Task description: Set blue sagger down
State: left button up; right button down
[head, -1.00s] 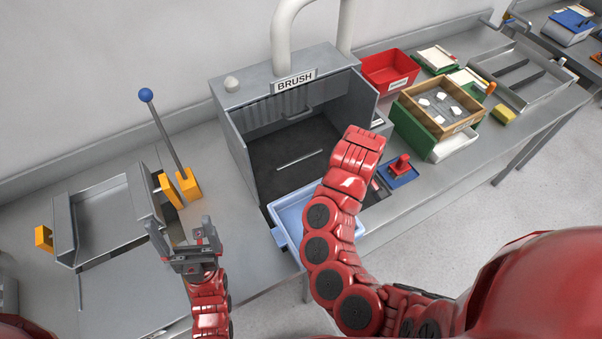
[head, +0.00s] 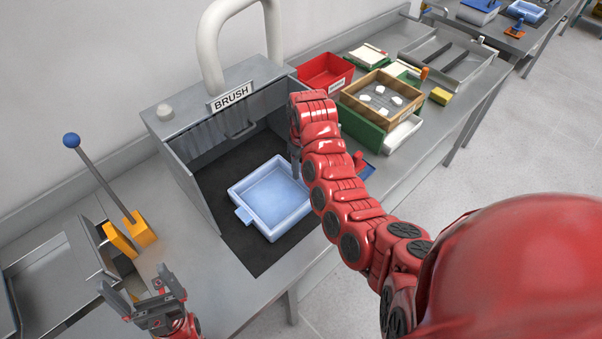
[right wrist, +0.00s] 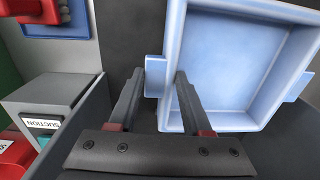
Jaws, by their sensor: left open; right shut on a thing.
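The blue sagger (head: 268,190) is a light blue, empty square tray. In the head view it appears level over the dark floor of the BRUSH booth (head: 215,205), near its open front. Whether its underside touches the floor cannot be told. In the right wrist view the sagger (right wrist: 240,65) fills the right part, and my right gripper (right wrist: 160,82) is shut on its side tab. In the head view my right arm hides that gripper's fingertips. My left gripper (head: 141,287) is open and empty, over the bench left of the booth.
A blue-knobbed lever (head: 100,180) with orange blocks stands left of the booth. Right of it are a red bin (head: 325,70), a wooden tray (head: 381,95) with white pieces and a green box (head: 362,127). A SUCTION box (right wrist: 45,105) shows in the right wrist view.

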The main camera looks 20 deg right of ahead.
jog(key=shift+w+d+p, duration=0.15)
jog(key=shift+w+p, duration=0.15)
jog(key=shift+w, duration=0.85)
jog(key=shift+d, duration=0.1)
jog(key=shift+w+f+p, duration=0.1)
jog(key=shift+f+p, duration=0.25)
jog(key=shift+p, duration=0.1)
jog(key=shift+f+p, duration=0.3)
jog(key=shift+f, duration=1.15)
jog(key=shift+c, duration=1.7)
grip_release()
